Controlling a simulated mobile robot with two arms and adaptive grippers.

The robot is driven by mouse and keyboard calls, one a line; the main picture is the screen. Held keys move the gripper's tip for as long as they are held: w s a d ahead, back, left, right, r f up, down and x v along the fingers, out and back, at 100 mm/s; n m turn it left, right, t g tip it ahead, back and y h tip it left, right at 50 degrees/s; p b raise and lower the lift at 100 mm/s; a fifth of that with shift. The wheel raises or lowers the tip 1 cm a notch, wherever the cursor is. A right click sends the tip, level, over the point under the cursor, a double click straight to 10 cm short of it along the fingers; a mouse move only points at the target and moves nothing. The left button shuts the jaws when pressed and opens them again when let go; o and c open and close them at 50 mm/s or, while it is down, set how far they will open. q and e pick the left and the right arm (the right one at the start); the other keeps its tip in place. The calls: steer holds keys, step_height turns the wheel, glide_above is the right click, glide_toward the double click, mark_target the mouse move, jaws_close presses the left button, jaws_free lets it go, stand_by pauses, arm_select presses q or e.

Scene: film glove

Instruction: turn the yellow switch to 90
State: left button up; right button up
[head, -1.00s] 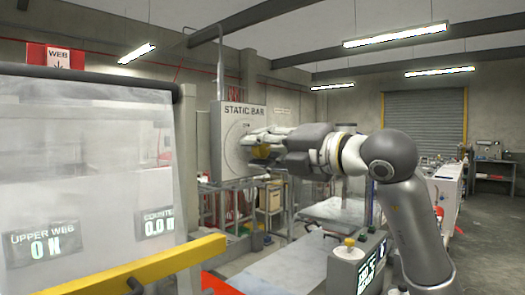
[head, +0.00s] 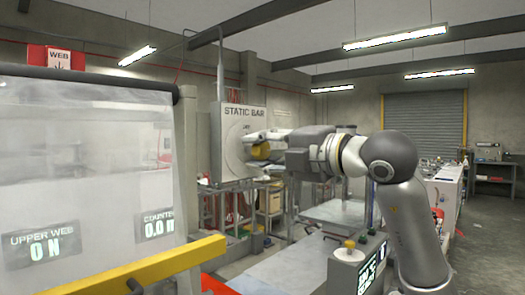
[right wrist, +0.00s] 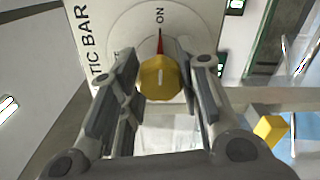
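The yellow switch (head: 261,151) is a round knob on the front of the grey box marked STATIC BAR (head: 244,111). The right wrist view shows the yellow switch (right wrist: 159,80) face on, with a white line on it and a red pointer above it towards the word ON. My right gripper (head: 268,143) is at the switch. In the right wrist view my right gripper (right wrist: 162,84) is open, with one finger on each side of the knob; I cannot tell whether they touch it. My left gripper is not in view.
A large pale panel (head: 90,150) with readouts stands at the left, with a yellow bar (head: 160,266) below it. A small control box with a yellow knob (head: 349,244) stands at lower right. Metal frames and a bench (head: 336,217) lie below the switch box.

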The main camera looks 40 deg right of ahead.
steer(key=o, duration=0.5)
steer(key=shift+d, duration=0.1)
steer(key=shift+c, duration=0.2)
steer(key=shift+s, duration=0.1)
steer(key=s+d, duration=0.1)
steer(key=s, duration=1.1)
